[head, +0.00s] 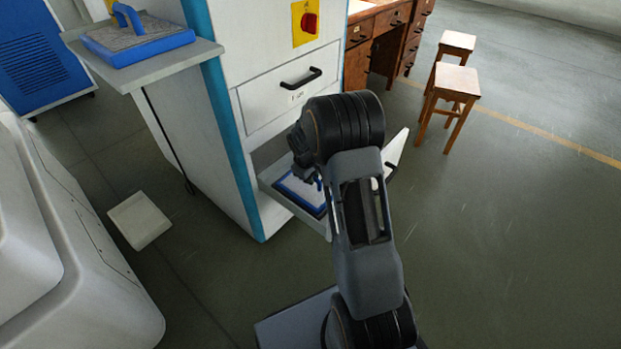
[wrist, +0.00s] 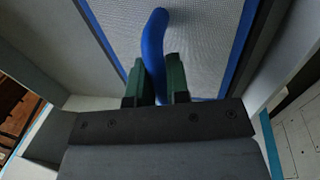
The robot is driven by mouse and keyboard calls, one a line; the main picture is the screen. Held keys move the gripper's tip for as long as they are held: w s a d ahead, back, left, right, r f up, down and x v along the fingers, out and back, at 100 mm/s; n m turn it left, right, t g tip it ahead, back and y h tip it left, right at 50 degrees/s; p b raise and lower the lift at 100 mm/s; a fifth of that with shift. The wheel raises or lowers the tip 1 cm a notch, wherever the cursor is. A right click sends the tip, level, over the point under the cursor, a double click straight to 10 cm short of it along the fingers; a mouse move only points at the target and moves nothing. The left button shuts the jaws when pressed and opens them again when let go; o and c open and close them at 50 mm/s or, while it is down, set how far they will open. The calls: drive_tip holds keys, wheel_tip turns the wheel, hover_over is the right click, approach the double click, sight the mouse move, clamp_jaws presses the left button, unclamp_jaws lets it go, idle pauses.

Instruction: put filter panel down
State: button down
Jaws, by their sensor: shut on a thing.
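A filter panel with a blue frame and grey mesh (head: 299,193) is inside an open pull-out bay (head: 288,203) low in the white cabinet. My gripper (wrist: 155,82) is shut on its upright blue handle (wrist: 153,40), seen close up in the wrist view. The panel's mesh (wrist: 205,35) fills the middle of that view, with the bay's walls around it. I cannot tell whether the panel rests fully on the bay's floor. My arm hides part of the bay in the head view.
A second blue-framed panel (head: 135,40) lies on a side shelf (head: 205,50) at upper left. A closed drawer (head: 290,88) is above the bay, and an open white door (head: 396,155) stands at its right. Wooden stools (head: 458,80) are farther right.

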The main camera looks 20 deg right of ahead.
sight(307, 188)
drive_tip(key=shift+f, duration=0.1)
drive_tip(key=c, duration=1.1)
unclamp_jaws()
wheel_tip(307, 188, up, 12)
drive_tip(key=a+f+p, duration=0.1)
drive_tip(key=a+p, duration=0.1)
drive_tip(key=p, duration=0.2)
drive_tip(key=s+a+r+m+t+y, duration=0.1)
drive_tip(key=s+a+r, duration=0.3)
drive_tip(key=s, duration=0.7)
drive_tip(key=s+a+r+m+t+y, duration=0.1)
drive_tip(key=s+a+r+m, duration=0.3)
drive_tip(key=s, duration=0.7)
wheel_tip(307, 188, up, 3)
drive_tip(key=shift+a+f, duration=0.15)
drive_tip(key=shift+a, duration=0.2)
